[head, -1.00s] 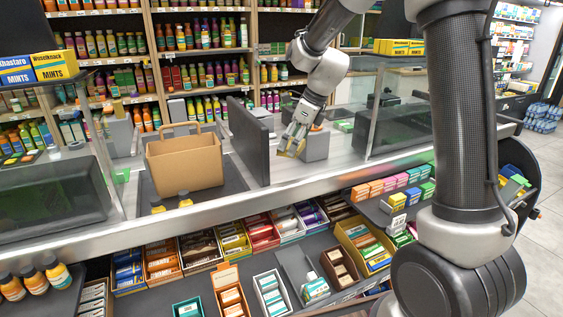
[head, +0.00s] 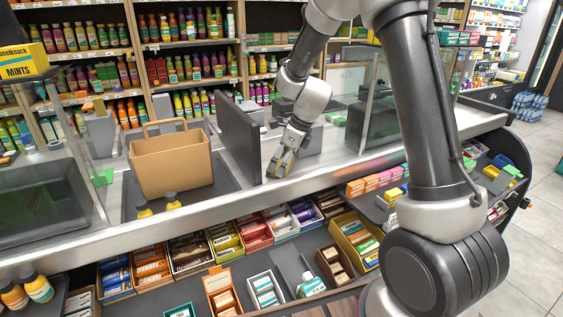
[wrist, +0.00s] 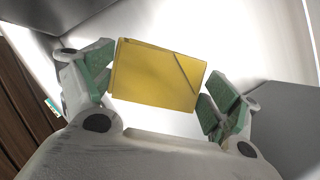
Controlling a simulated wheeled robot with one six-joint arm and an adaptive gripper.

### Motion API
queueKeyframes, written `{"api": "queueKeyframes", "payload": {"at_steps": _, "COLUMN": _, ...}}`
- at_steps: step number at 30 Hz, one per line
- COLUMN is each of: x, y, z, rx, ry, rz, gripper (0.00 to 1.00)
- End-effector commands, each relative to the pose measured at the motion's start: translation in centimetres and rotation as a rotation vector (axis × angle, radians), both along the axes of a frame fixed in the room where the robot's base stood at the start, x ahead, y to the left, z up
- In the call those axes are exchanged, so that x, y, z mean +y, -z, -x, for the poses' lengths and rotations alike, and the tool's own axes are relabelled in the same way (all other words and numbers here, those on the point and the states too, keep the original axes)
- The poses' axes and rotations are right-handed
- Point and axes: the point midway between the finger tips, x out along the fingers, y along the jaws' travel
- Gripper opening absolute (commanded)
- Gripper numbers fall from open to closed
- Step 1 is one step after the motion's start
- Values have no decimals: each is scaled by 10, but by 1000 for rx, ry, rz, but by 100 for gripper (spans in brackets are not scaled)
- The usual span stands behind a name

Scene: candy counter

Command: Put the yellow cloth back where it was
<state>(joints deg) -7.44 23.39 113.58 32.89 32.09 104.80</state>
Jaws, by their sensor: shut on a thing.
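The yellow cloth (wrist: 155,75) is a flat, folded rectangle with a dark diagonal line near one corner. In the wrist view it lies between the green-padded fingers of my gripper (wrist: 160,88), which is shut on it. In the head view my gripper (head: 282,162) points down at the light counter (head: 330,165), just right of the dark upright panel (head: 240,138). Only a small yellowish bit shows at the fingertips there. I cannot tell whether the cloth touches the counter.
A brown paper bag (head: 172,165) stands left of the panel, with two small yellow bottles in front. A glass screen (head: 370,110) stands to the right. Candy boxes (head: 190,253) fill the shelf below the counter edge. A grey block (head: 308,140) stands behind my gripper.

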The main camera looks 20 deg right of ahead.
Motion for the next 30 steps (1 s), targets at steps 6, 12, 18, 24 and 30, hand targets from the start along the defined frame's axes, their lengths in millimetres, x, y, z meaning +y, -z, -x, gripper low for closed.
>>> {"api": "queueKeyframes", "payload": {"at_steps": 6, "x": 0, "y": 0, "z": 0, "rx": -1, "ry": -1, "rz": -1, "gripper": 59}}
{"api": "queueKeyframes", "payload": {"at_steps": 12, "x": 0, "y": 1, "z": 0, "rx": -1, "ry": -1, "rz": -1, "gripper": 100}}
{"api": "queueKeyframes", "payload": {"at_steps": 18, "x": 0, "y": 1, "z": 0, "rx": -1, "ry": -1, "rz": -1, "gripper": 100}}
{"api": "queueKeyframes", "payload": {"at_steps": 24, "x": -1, "y": -6, "z": 0, "rx": -3, "ry": -1, "rz": -1, "gripper": 100}}
{"api": "queueKeyframes", "payload": {"at_steps": 30, "x": -13, "y": -41, "z": 8, "rx": -7, "ry": -1, "rz": 0, "gripper": 100}}
